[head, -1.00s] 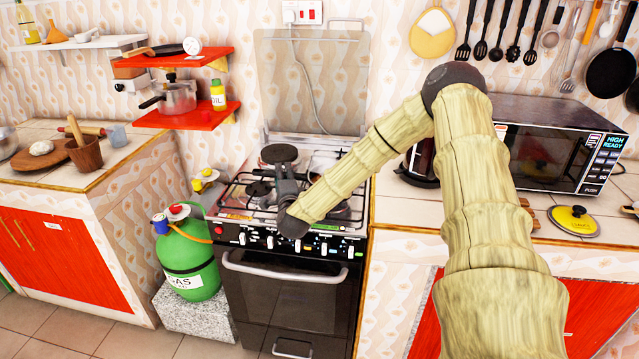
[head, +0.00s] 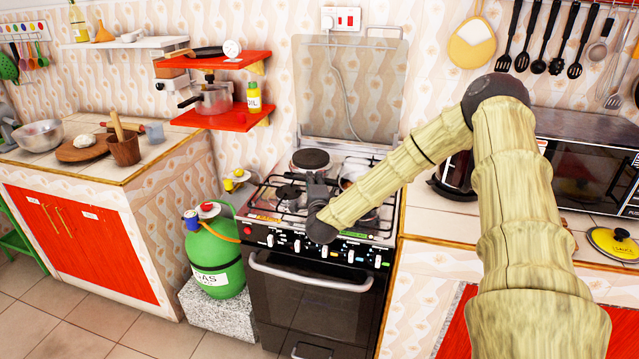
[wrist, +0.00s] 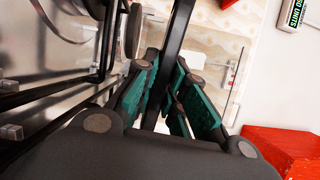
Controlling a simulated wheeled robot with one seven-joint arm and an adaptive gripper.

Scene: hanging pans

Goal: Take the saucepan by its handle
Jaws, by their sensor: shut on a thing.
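My gripper (head: 316,185) is low over the front of the stove top in the head view. In the wrist view my gripper (wrist: 162,85) has its green-padded fingers on both sides of a long black bar, the saucepan's handle (wrist: 178,40), and is shut on it. The saucepan's body is not clear in the wrist view. In the head view a round pan-like shape (head: 352,181) on the right of the stove is partly hidden behind my arm, and I cannot tell whether the held handle belongs to it.
A red shelf (head: 225,119) with a steel pot (head: 212,98) is above left. A microwave (head: 585,165) is on the right counter.

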